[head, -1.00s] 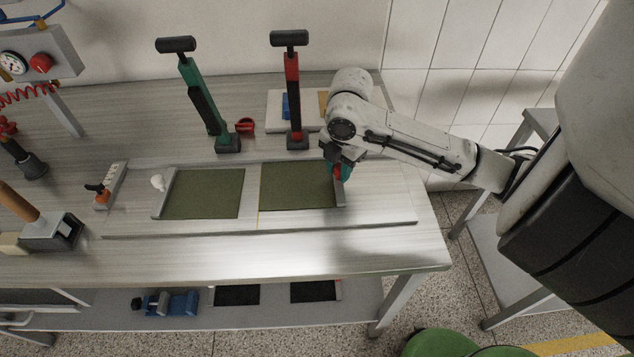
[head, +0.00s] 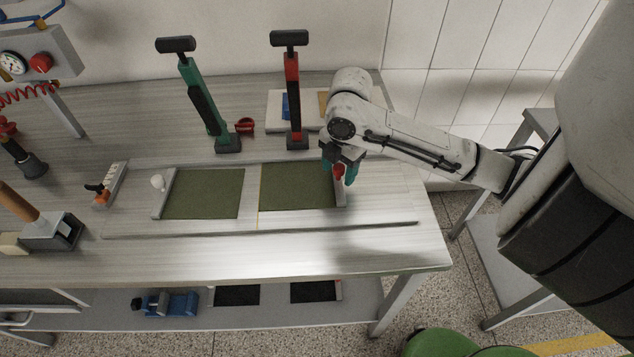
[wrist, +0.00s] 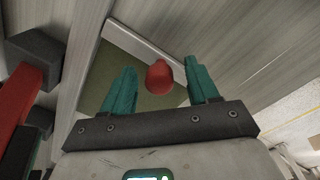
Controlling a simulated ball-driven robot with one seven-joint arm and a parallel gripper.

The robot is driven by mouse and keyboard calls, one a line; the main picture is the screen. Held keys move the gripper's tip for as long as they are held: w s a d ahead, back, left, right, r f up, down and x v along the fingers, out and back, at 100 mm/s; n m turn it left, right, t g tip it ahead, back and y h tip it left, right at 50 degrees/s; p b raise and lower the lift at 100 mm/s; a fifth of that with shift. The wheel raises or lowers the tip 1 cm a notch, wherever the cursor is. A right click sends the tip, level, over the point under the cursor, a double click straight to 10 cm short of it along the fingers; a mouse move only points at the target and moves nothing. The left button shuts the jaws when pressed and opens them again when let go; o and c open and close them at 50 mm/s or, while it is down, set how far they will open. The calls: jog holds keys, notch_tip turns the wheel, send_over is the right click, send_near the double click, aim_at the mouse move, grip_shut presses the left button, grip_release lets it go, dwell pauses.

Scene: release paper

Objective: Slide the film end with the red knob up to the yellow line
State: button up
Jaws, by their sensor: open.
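The red knob (head: 339,171) sits at the right end of the right green film (head: 298,187), on a pale end bar (head: 341,194). The yellow line (head: 259,197) runs along the film's left edge. My gripper (head: 340,173) is open over the film's right end. In the wrist view the red knob (wrist: 159,77) shows between the two teal fingers of my gripper (wrist: 162,85), with a gap on each side. The pale bar (wrist: 139,46) and part of the green film (wrist: 110,72) show beyond it.
A second green film (head: 203,194) with a white knob (head: 158,182) lies to the left. A red-and-black upright tool (head: 293,95) and a green one (head: 205,105) stand behind the films. The bench front is clear.

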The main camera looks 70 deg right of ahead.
notch_tip(320, 180, up, 11)
jog(key=shift+s, duration=0.25)
jog(key=shift+a+f, duration=0.1)
dwell(0.3)
